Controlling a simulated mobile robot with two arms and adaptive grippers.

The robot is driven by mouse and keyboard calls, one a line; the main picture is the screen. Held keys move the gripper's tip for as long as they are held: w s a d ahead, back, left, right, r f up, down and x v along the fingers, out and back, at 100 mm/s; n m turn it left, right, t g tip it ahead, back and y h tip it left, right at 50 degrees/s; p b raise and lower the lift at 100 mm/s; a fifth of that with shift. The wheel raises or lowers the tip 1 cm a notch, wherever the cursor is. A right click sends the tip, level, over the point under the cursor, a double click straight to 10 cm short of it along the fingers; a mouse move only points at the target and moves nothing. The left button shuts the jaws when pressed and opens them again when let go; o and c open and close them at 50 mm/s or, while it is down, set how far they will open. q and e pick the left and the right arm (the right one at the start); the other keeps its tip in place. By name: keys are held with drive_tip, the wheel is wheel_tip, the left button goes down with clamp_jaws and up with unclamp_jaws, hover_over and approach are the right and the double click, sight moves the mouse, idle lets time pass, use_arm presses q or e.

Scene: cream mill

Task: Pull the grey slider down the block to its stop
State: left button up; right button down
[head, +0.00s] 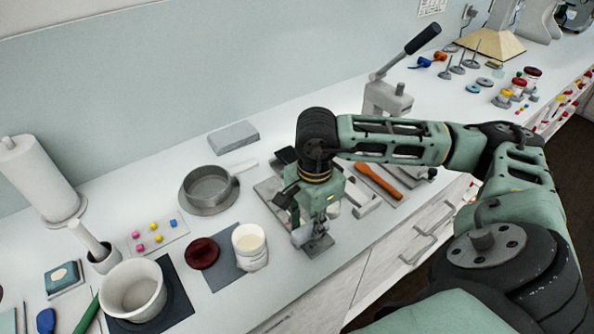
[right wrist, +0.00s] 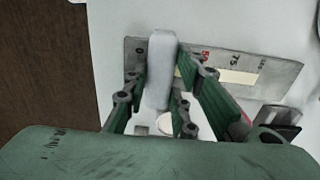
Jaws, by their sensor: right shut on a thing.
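The grey slider (right wrist: 160,68) is a pale upright bar in the right wrist view. It stands across a flat grey block (right wrist: 285,75) with a printed scale and a cream strip. The slider is between the 0 mark and the red mark, nearer the 0 end. My right gripper (right wrist: 163,80) is shut on the slider, with a green finger on either side of it. In the head view my right gripper (head: 318,235) points down over the bench and hides most of the block and slider. My left gripper is not in view.
A cream-filled cup (head: 250,247) and a dark red lid (head: 202,253) stand left of my right gripper. A metal pan (head: 208,185) is behind them. An orange-handled tool (head: 378,181) lies to the right. The bench's front edge is close by.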

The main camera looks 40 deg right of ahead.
drive_tip(key=shift+s, duration=0.8)
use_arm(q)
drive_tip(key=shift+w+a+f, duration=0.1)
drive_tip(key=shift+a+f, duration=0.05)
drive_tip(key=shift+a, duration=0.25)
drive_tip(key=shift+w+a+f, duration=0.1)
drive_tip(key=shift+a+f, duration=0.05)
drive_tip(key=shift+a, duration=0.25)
use_arm(e)
drive_tip(key=c, duration=1.9)
unclamp_jaws()
drive_tip(key=shift+s, duration=0.1)
drive_tip(key=o, duration=0.5)
drive_tip(key=shift+s, duration=0.15)
drive_tip(key=shift+c, duration=0.2)
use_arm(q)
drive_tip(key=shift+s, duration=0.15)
